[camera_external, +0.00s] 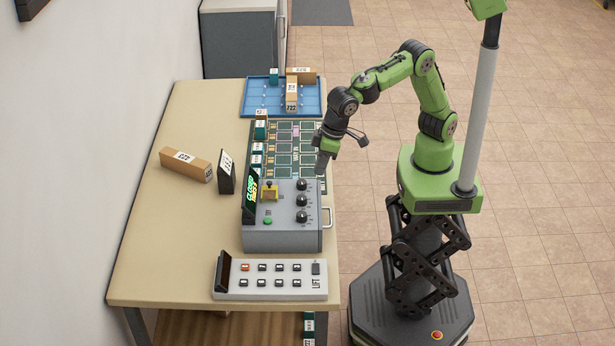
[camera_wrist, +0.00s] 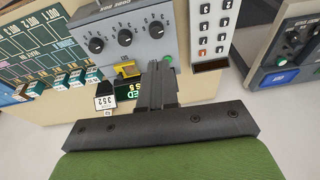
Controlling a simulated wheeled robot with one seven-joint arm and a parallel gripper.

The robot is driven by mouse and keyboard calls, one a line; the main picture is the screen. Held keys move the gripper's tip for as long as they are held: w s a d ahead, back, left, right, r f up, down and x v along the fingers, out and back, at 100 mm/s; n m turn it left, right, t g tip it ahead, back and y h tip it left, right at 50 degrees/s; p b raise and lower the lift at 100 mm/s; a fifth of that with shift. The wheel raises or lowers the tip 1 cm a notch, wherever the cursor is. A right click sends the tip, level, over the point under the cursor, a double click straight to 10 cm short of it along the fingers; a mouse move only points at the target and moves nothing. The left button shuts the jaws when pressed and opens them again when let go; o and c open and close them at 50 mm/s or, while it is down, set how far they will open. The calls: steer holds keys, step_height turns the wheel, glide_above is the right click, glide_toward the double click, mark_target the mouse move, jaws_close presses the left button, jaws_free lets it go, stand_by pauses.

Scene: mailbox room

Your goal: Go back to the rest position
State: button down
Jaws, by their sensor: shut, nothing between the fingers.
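My gripper (camera_external: 322,164) is at the end of my green arm, in the air over the right edge of the table, close to the grey control box (camera_external: 282,235). Its fingers are together with nothing between them. In the wrist view the shut fingers (camera_wrist: 158,82) point toward the control box (camera_wrist: 150,48), over its yellow part and small display. Whether the fingertips touch anything cannot be told from the wrist view, but they look apart from the box in the external view.
The table (camera_external: 150,270) holds a keypad panel (camera_external: 270,279), a green board (camera_external: 300,150), a blue tray (camera_external: 256,105) with boxes, a brown box (camera_external: 186,164) and a dark labelled block (camera_external: 226,172). A grey cabinet (camera_external: 238,45) stands behind. The floor right of my base is clear.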

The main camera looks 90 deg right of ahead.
steer(key=s+d+r, duration=0.2)
steer(key=d+r, duration=0.1)
steer(key=d, duration=0.4)
steer(key=s+d+r, duration=0.2)
steer(key=d+r, duration=0.1)
steer(key=d, duration=0.3)
steer(key=s+d+t, duration=0.1)
steer(key=s+d, duration=0.5)
steer(key=s, duration=0.3)
steer(key=s+d+f+t, duration=0.1)
steer(key=s+d, duration=0.5)
steer(key=s, duration=0.3)
steer(key=shift+s+d+f+t, duration=0.15)
steer(key=shift+d+f+t, duration=0.15)
steer(key=shift+d, duration=0.05)
